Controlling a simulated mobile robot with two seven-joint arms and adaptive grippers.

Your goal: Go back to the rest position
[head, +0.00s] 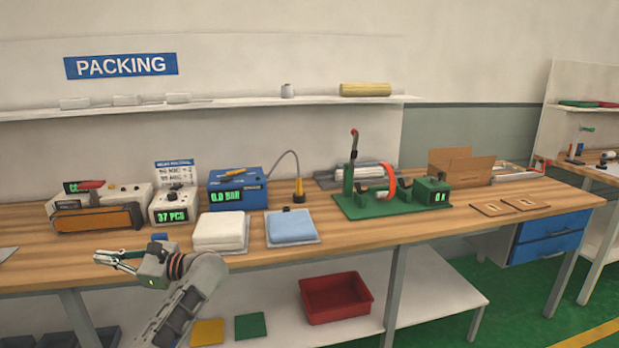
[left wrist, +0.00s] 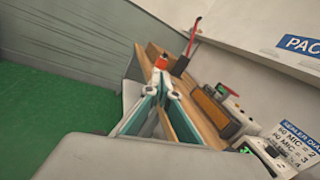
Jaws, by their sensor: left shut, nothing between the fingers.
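My left gripper (head: 103,259) is in the head view at the left, in front of the wooden workbench's front edge, with its arm coming up from below. It is shut and empty. In the left wrist view its two teal-lined fingers (left wrist: 161,85) come together at the tips. A white mattress-like pad (head: 220,230) lies on the bench to the right of the gripper, apart from it. A blue pad (head: 291,227) lies on a thin tray beside the white one. My right gripper is out of view.
The workbench (head: 400,235) carries a counter box (head: 174,205), a blue device (head: 237,190), a green fixture (head: 393,205) and a cardboard box (head: 462,169). A red bin (head: 336,297) sits on the lower shelf. Bare wood lies along the bench's front edge.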

